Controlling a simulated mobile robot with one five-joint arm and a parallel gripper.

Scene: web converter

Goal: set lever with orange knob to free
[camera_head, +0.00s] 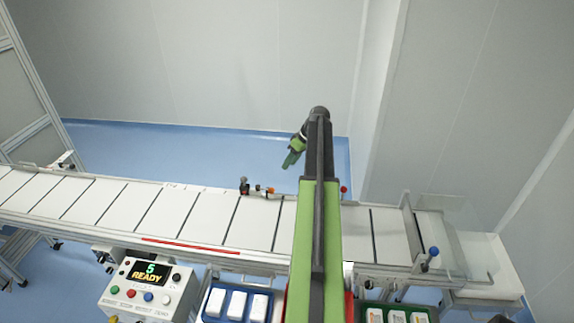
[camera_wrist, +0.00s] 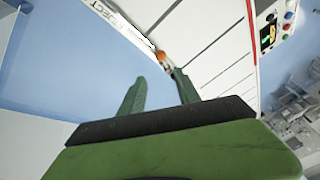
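The lever's orange knob (camera_head: 270,190) is at the far edge of the conveyor, left of my arm in the head view. The knob also shows in the wrist view (camera_wrist: 160,56), beyond my fingertips, close to the right finger. My gripper (camera_head: 291,160) hangs beyond the conveyor's far edge, above the blue floor and apart from the knob. In the wrist view its two green fingers (camera_wrist: 159,75) are spread, with nothing between them. The lever's arm is mostly hidden in the wrist view, and its setting is not clear.
The white conveyor (camera_head: 163,212) crosses the scene. A blue knob (camera_head: 434,251) is on its near right side, and a red knob (camera_head: 344,189) is right of my arm. A control box (camera_head: 145,290) reads "READY". Trays of white items stand in front. Lettering (camera_wrist: 100,10) runs along the rail.

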